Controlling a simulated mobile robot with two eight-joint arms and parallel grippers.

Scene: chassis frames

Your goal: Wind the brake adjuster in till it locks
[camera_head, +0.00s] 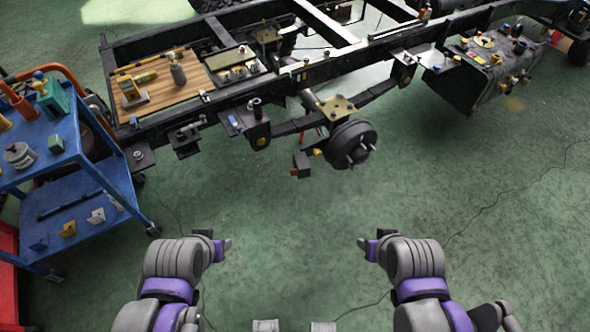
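The brake drum (350,145) with wheel studs hangs under the chassis frame at the centre. A small dark block with a red tip (301,166) and a yellow piece sit beside the drum on its left. I cannot tell for sure which part is the brake adjuster. My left gripper (224,245) is low and left of the drum, apart from it. My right gripper (364,243) is below the drum, also apart from it. Both are small and seen from behind, so their finger gaps are unclear. I see nothing held in either.
The chassis rail (330,68) crosses the view above the drum. A blue tool cart (85,195) with tools stands at left. A wooden board (190,88) with parts lies on the frame. A dark tank (468,88) hangs at right. The green floor (290,215) between is clear.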

